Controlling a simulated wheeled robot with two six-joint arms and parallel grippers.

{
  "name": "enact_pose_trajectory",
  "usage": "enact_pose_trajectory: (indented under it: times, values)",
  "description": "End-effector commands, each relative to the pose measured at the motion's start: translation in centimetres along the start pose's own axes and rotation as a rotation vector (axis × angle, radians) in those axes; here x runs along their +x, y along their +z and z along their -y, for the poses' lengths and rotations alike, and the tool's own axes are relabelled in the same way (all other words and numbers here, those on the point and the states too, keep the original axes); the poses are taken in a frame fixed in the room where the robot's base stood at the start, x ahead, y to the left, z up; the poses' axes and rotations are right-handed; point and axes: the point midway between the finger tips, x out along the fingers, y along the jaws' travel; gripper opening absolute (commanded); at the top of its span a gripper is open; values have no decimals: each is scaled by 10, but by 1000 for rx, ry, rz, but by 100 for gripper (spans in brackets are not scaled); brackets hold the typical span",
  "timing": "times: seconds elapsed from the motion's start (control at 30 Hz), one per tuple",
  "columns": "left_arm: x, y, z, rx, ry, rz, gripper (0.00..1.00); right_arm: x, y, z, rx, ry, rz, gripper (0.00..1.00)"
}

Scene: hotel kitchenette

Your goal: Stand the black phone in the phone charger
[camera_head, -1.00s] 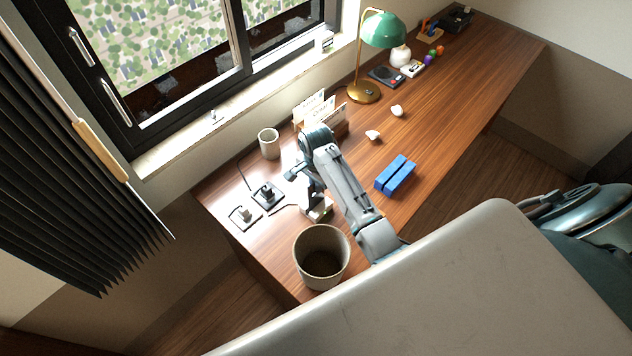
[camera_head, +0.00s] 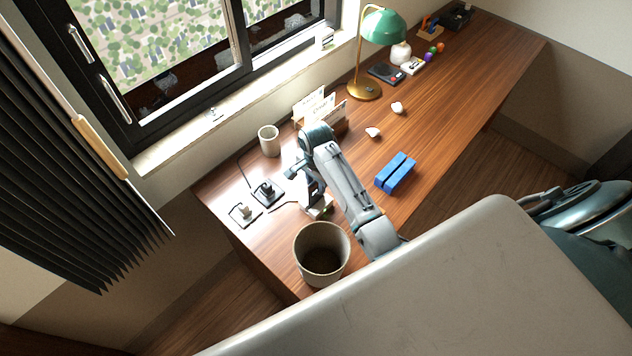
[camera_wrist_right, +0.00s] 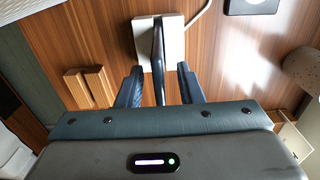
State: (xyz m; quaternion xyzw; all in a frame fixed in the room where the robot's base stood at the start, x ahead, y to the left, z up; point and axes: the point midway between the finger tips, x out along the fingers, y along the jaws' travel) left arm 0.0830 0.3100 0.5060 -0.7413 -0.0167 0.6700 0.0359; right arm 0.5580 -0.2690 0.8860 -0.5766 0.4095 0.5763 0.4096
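The black phone (camera_wrist_right: 158,48) shows edge-on in the right wrist view, upright at the white phone charger (camera_wrist_right: 174,36). How fully its lower end is seated is hard to see. My right gripper (camera_wrist_right: 159,84) is open, one finger on each side of the phone, with a gap visible on both sides. In the head view my right gripper (camera_head: 312,194) is low over the charger (camera_head: 317,212), and the arm and wrist hide most of the phone. My left gripper is not in view.
A beige bin (camera_head: 322,254) stands close in front of the charger. A mug (camera_head: 269,141), a card holder (camera_head: 331,118) and a black socket pad (camera_head: 267,193) are near. A wooden two-bar block (camera_wrist_right: 88,88) lies beside the gripper. Blue block (camera_head: 395,174) is right; desk beyond is mostly clear.

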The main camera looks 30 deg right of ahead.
Motion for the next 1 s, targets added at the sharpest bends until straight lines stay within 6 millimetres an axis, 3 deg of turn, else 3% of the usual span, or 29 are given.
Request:
enact_pose_trajectory:
  times: [0.27,0.6,0.7,1.0]
  values:
    - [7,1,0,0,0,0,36,-15,-1,1,0,-4,-2,33]
    - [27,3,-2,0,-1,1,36,-81,0,1,-1,-6,-2,33]
    - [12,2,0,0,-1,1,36,-100,0,0,-1,-1,0,33]
    - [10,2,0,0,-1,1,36,-108,0,0,0,1,0,33]
